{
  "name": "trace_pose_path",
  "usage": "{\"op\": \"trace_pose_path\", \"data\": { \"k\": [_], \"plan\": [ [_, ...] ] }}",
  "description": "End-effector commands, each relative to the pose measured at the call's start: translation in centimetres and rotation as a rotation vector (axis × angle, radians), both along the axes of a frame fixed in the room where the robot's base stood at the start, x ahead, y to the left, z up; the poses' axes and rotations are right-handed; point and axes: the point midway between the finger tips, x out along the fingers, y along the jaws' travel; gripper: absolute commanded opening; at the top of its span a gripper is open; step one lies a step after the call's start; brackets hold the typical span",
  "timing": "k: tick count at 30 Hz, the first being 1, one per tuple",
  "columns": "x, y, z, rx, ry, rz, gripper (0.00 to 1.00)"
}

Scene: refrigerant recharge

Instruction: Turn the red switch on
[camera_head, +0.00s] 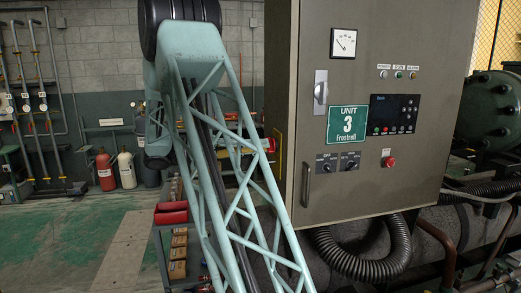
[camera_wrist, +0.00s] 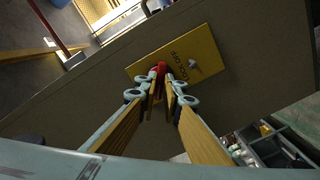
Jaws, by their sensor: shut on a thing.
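The red switch (camera_wrist: 160,68) sits on a yellow plate (camera_wrist: 202,52) with dark lettering, on the side face of the grey cabinet (camera_wrist: 100,75). My gripper (camera_wrist: 161,86) reaches up to it in the wrist view, its two fingers closed in on the switch, one on each side. The fingertips cover the lower part of the switch. In the head view the red switch (camera_head: 269,145) shows small beside the cabinet's left edge, in front of the yellow plate (camera_head: 278,155). My arm hides most of the gripper there. The switch's exact on or off position is not clear.
The cabinet front (camera_head: 345,205) carries a gauge, a dark display, knobs and a red button (camera_head: 389,162). The floor at left is largely clear.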

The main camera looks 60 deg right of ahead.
Motion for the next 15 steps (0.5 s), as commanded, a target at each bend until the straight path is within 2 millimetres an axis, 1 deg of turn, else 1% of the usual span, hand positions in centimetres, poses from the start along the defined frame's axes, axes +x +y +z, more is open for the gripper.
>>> {"op": "trace_pose_path", "data": {
  "k": [15],
  "plan": [
    [0.06, 0.0, -0.01, -0.043, -0.047, 0.001, 0.0]
  ]
}}
